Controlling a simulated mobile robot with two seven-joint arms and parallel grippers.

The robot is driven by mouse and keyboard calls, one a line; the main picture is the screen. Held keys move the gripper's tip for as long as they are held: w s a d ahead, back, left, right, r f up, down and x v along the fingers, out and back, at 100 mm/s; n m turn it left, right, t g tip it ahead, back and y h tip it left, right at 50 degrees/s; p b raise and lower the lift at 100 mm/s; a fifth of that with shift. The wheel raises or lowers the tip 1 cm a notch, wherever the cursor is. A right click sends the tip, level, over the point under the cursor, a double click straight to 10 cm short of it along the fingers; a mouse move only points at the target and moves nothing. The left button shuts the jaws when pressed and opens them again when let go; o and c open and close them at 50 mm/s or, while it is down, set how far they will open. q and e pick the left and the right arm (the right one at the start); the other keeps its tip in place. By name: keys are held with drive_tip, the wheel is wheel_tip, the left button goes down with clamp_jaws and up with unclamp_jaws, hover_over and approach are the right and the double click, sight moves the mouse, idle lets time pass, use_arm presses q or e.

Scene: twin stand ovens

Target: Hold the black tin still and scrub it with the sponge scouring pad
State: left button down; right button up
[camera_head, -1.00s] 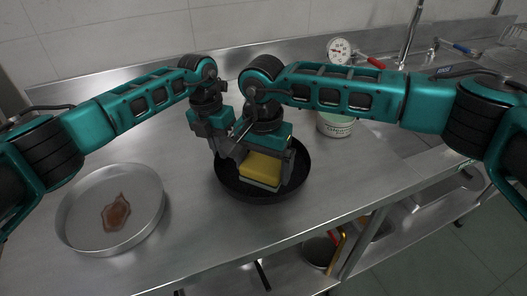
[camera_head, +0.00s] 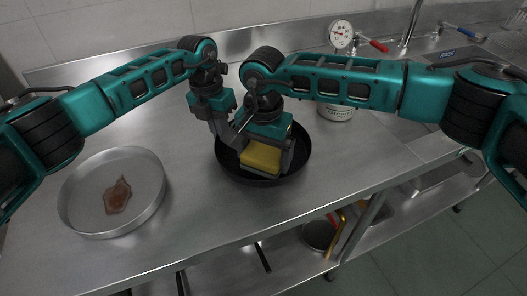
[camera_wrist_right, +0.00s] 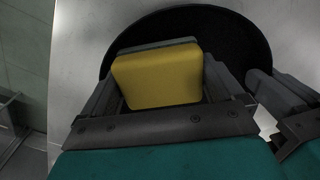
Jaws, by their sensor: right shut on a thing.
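The black tin (camera_head: 304,158) is a round, shallow pan on the steel worktop; it also shows in the right wrist view (camera_wrist_right: 236,38). My right gripper (camera_head: 265,158) is shut on the yellow sponge (camera_head: 261,157) inside the tin. In the right wrist view, the sponge (camera_wrist_right: 158,78) sits between the fingers, with its grey scouring pad (camera_wrist_right: 160,46) on the far side. Contact between pad and tin floor is hidden. My left gripper (camera_head: 236,138) is at the tin's rim, left of the right gripper and partly behind it. Its fingertips are partly hidden, and their grip is unclear.
A round silver pan (camera_head: 75,210) with a brown stain (camera_head: 117,195) stands at the left. A pale container (camera_head: 336,113) and a dial thermometer (camera_head: 341,35) are behind the right arm. The worktop's front edge is close to the tin, with a lower shelf (camera_head: 228,262) below.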

use_arm(q)
drive_tip(key=shift+a, duration=0.1)
use_arm(e)
drive_tip(key=shift+s+f, duration=0.1)
drive_tip(key=shift+f, duration=0.65)
drive_tip(key=shift+w+a, duration=0.3)
drive_tip(key=shift+w, duration=0.45)
drive_tip(key=shift+w+a, duration=0.25)
drive_tip(key=shift+w, duration=0.85)
drive_tip(key=shift+s+d+r, duration=0.15)
drive_tip(key=shift+s+d, duration=0.2)
drive_tip(key=shift+s, duration=0.5)
drive_tip(key=shift+s+d+r, duration=0.1)
drive_tip(key=shift+s+d, duration=0.2)
drive_tip(key=shift+s, duration=0.5)
drive_tip(key=shift+w+a+f, duration=0.1)
drive_tip(key=shift+w+a, duration=0.25)
drive_tip(key=shift+w, duration=0.45)
drive_tip(key=shift+w+a+f, duration=0.1)
drive_tip(key=shift+w+a, duration=0.25)
drive_tip(key=shift+w, duration=0.45)
drive_tip(key=shift+s+d, duration=0.35)
drive_tip(key=shift+s, duration=0.55)
drive_tip(key=shift+s+d, duration=0.35)
drive_tip(key=shift+s, duration=0.5)
